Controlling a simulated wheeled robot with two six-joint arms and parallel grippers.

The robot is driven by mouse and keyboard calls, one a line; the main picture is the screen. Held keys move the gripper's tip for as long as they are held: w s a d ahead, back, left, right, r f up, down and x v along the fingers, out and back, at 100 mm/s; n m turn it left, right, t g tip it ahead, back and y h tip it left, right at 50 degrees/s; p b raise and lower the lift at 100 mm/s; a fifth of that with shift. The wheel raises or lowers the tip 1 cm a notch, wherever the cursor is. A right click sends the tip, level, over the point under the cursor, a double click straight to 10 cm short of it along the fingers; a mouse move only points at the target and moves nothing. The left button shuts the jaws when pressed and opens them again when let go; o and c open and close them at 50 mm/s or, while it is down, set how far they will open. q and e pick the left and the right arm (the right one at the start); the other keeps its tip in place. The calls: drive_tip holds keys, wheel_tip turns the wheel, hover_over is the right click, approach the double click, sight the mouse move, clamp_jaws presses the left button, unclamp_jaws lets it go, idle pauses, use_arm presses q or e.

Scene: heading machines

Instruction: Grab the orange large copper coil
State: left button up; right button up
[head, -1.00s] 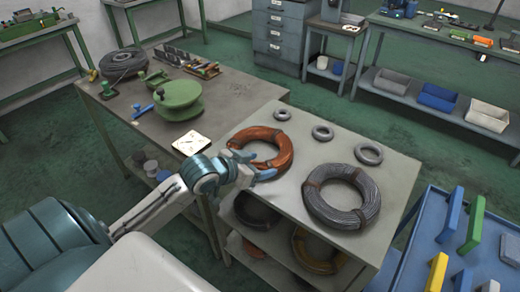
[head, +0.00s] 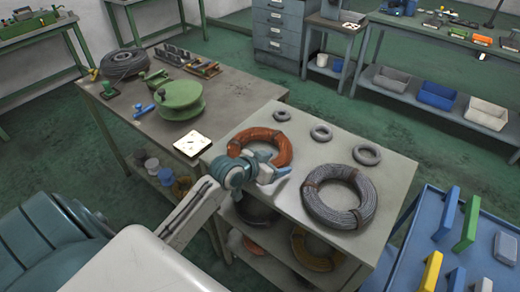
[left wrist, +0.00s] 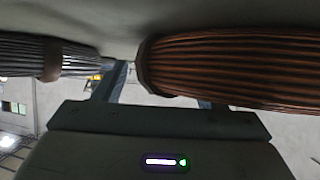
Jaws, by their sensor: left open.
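The orange copper coil (head: 284,148) lies flat on the grey shelf top, at its back left corner. In the left wrist view the coil (left wrist: 235,65) fills the upper right, very close. My left gripper (head: 275,165) is open at the coil's near side, low over the top. In the left wrist view its fingers (left wrist: 158,92) stand apart; one shows left of the coil, and the other is partly hidden by it. I cannot tell whether the fingers touch the coil. My right gripper is not in view.
A large grey coil (head: 365,205) lies right of the orange one and shows in the left wrist view (left wrist: 50,55). Small grey rings (head: 320,132) lie behind it. A workbench (head: 235,95) stands at left, a blue cart (head: 490,240) at right. More coils sit on lower shelves.

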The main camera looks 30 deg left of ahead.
use_arm(q)
drive_tip(key=shift+c, duration=0.3)
clamp_jaws()
drive_tip(key=shift+r, duration=0.2)
